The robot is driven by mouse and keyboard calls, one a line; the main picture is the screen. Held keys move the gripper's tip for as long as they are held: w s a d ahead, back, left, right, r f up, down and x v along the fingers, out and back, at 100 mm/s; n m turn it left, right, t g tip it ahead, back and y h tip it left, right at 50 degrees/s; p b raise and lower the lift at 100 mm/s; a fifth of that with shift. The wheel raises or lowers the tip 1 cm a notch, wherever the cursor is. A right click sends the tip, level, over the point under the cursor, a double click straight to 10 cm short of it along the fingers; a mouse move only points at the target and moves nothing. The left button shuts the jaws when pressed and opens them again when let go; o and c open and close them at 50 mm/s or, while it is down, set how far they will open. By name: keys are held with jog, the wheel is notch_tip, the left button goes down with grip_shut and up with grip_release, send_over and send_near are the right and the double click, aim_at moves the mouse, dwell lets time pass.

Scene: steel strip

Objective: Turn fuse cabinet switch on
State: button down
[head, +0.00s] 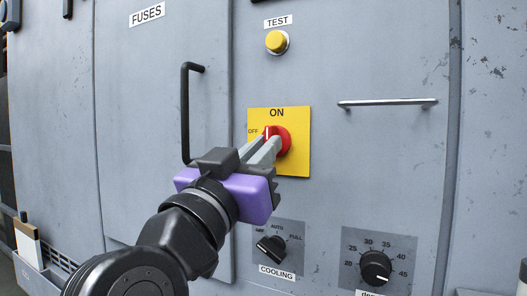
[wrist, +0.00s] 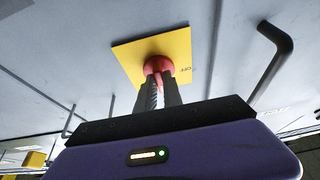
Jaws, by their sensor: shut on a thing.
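The fuse cabinet switch is a red rotary knob (head: 284,139) on a yellow plate (head: 296,160) with ON printed at the top and OFF at the left. In the head view, the knob's pale mark is near its upper left, partly behind my fingers. My gripper (head: 270,146) reaches the knob from the lower left, its fingers shut on the knob's grip. The wrist view also shows the red knob (wrist: 158,68) on the yellow plate (wrist: 190,45), with my fingers (wrist: 160,85) around its grip. The fingers hide part of the grip, so its exact angle is unclear.
A black vertical handle (head: 186,115) stands left of the plate. A yellow TEST button (head: 276,41) is above it. A metal bar handle (head: 388,103) is at the right. The COOLING knob (head: 270,248) and a numbered dial (head: 375,267) sit below.

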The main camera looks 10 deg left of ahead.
jog(key=shift+f, duration=0.1)
jog(key=c, duration=1.5)
grip_release()
jog(key=v, duration=0.7)
jog(key=shift+s+a+f+p, duration=0.1)
jog(key=shift+s+a+p, duration=0.05)
jog(key=shift+s+p, duration=0.2)
